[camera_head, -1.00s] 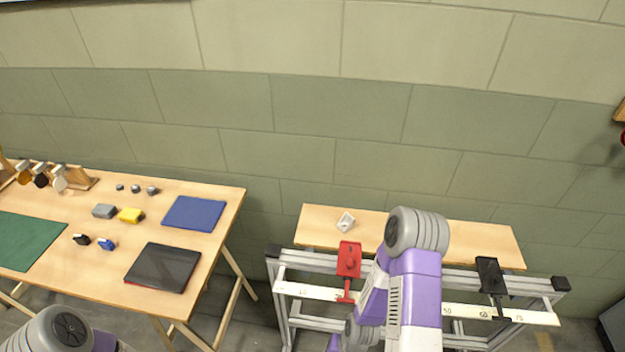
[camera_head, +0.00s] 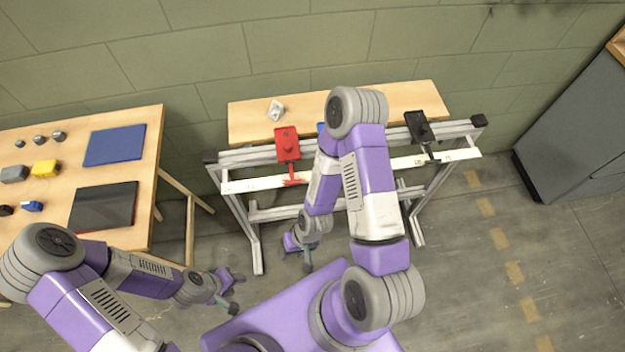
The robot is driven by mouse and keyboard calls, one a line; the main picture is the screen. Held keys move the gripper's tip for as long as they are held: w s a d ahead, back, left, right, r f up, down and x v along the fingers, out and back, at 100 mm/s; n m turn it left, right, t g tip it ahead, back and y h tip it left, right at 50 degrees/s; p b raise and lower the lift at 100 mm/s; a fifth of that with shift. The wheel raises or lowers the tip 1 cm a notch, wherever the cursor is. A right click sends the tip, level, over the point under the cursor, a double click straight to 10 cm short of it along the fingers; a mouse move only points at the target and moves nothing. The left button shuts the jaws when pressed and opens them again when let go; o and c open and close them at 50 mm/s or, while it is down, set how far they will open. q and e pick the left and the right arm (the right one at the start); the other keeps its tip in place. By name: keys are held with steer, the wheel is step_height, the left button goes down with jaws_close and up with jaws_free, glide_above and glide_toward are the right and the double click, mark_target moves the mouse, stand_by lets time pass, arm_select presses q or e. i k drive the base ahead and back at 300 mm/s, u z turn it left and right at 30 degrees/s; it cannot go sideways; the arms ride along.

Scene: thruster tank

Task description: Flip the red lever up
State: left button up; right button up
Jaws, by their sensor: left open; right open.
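The red lever (camera_head: 288,147) is mounted on the front rail of the metal frame stand, its handle pointing down toward the white scale strip (camera_head: 257,184). My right gripper (camera_head: 300,256) hangs below and in front of the stand, under the red lever and apart from it, open and empty. My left gripper (camera_head: 234,290) is open and empty over the floor, to the left of my base. A black lever (camera_head: 420,128) sits further right on the same rail. Part of a blue piece (camera_head: 321,128) shows beside my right arm, which hides the rail's middle.
A wooden table (camera_head: 158,118) stands at the left with a blue mat (camera_head: 115,145), a black case (camera_head: 104,205) and small blocks. A white part (camera_head: 275,110) lies on the wooden shelf (camera_head: 245,124) behind the levers. A grey cabinet (camera_head: 580,125) stands at right. The floor between table and stand is clear.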

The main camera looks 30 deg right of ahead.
mark_target(292, 181)
steer(key=z, duration=0.25)
steer(key=k, duration=0.45)
steer(key=z, duration=0.45)
steer(key=i, duration=0.5)
steer(key=z, duration=0.8)
steer(key=k, duration=1.1)
steer(key=u, duration=1.35)
steer(key=i, duration=0.5)
steer(key=z, duration=0.1)
